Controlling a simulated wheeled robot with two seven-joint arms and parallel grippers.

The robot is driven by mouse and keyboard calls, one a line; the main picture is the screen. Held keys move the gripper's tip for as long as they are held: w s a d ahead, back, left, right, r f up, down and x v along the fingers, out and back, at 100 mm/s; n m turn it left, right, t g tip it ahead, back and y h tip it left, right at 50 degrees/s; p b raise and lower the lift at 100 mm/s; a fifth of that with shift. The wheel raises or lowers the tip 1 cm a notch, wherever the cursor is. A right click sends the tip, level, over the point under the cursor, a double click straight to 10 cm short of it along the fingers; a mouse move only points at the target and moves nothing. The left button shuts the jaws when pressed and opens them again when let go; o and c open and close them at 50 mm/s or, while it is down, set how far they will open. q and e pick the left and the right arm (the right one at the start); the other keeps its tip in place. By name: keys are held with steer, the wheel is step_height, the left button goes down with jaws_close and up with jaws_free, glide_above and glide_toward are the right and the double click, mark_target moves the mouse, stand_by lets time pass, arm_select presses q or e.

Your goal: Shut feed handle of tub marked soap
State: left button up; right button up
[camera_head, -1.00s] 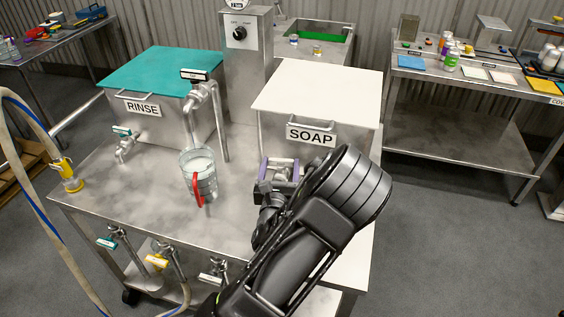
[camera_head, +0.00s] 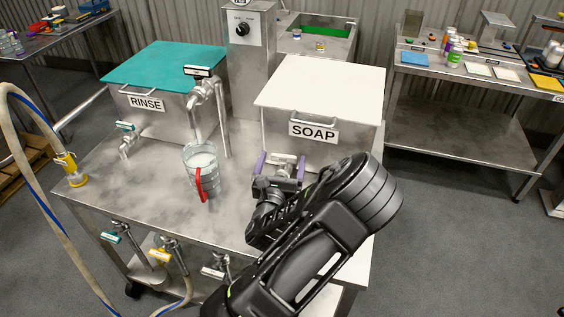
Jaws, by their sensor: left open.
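The soap tub (camera_head: 281,132) is a steel box with a white lid and a SOAP label (camera_head: 313,131), at the right of the steel bench. My left gripper (camera_head: 282,161) has purple fingers. It is open, low in front of the tub, below and left of the label. A small pale metal part (camera_head: 284,163) shows between the fingers; I cannot tell whether it is the soap tap or part of my gripper. The soap tub's feed handle is not clearly visible; my gripper and arm cover that area. My right gripper is not in view.
The rinse tub (camera_head: 178,122) with a teal lid and teal-handled tap (camera_head: 125,126) stands left. A clear jug (camera_head: 199,165) with a red handle stands mid-bench, left of my gripper. Teal, yellow and white valve handles (camera_head: 215,271) sit below the front edge. A hose curves at left.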

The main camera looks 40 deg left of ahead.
arm_select(q)
steer(key=shift+d, duration=0.1)
steer(key=shift+s+d+f+b, duration=0.25)
steer(key=shift+s+b, duration=0.25)
steer(key=shift+b, duration=0.1)
steer(key=b+v, duration=0.3)
steer(key=v, duration=0.1)
steer(key=shift+s+d+f, duration=0.1)
steer(key=shift+s+d, duration=0.05)
steer(key=shift+s+d+r+p, duration=0.2)
steer(key=shift+s+p, duration=0.3)
steer(key=shift+p, duration=0.7)
steer(key=shift+s+d+r+p, duration=0.2)
steer(key=shift+s+p, duration=0.3)
steer(key=shift+p, duration=0.7)
steer(key=shift+a, duration=0.1)
